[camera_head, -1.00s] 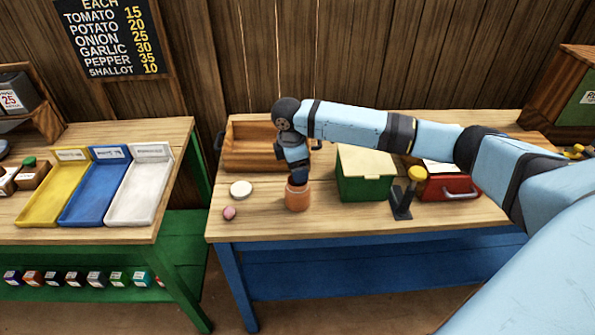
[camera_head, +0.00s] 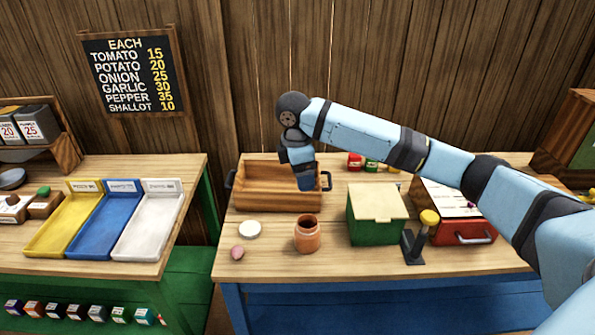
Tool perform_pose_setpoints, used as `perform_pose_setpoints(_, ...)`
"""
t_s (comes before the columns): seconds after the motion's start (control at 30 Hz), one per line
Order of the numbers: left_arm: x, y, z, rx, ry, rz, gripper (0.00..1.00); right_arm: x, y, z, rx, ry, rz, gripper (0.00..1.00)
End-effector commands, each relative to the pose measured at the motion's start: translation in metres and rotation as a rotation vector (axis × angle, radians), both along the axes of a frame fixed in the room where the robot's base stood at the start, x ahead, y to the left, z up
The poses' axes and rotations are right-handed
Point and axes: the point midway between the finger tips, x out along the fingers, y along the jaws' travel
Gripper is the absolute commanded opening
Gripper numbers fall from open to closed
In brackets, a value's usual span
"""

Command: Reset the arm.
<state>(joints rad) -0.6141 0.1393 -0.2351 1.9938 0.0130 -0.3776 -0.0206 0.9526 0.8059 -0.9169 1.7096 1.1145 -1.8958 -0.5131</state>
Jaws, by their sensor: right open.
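My right arm reaches in from the right across the blue table. My right gripper (camera_head: 306,184) points down in front of the right end of the wooden tray, above and behind the terracotta jar. It is open, and I see nothing held in it. The fingertips are small and dark in this view. My left gripper is not in view.
An orange-brown jar (camera_head: 307,235) stands open below the gripper, with a white lid (camera_head: 250,229) and pink shallot (camera_head: 238,253) to its left. A wooden tray (camera_head: 262,197) is behind. A green box (camera_head: 377,222), a dark stamp-like stand (camera_head: 414,247) and red box (camera_head: 464,227) stand right.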

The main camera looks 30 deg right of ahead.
Motion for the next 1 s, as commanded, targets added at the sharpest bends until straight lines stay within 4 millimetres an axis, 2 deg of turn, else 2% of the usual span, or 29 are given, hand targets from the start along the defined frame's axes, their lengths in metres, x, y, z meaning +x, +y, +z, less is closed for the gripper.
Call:
perform_pose_setpoints(0.23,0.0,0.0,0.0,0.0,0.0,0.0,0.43,0.0,0.001,-0.002,0.002,-0.001,0.0,0.69)
perform_pose_setpoints(0.37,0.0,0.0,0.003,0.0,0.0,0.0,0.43,-0.002,0.016,-0.021,0.034,-0.025,-0.003,0.69)
perform_pose_setpoints(0.57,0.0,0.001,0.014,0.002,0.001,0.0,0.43,-0.017,0.079,-0.09,0.196,-0.144,-0.045,0.69)
perform_pose_setpoints(0.7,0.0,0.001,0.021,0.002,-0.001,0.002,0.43,-0.037,0.124,-0.135,0.341,-0.243,-0.117,0.69)
perform_pose_setpoints(0.83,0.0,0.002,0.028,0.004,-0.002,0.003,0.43,-0.062,0.157,-0.166,0.471,-0.331,-0.208,0.69)
perform_pose_setpoints(1.0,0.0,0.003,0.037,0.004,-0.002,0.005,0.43,-0.101,0.185,-0.197,0.619,-0.441,-0.36,0.69)
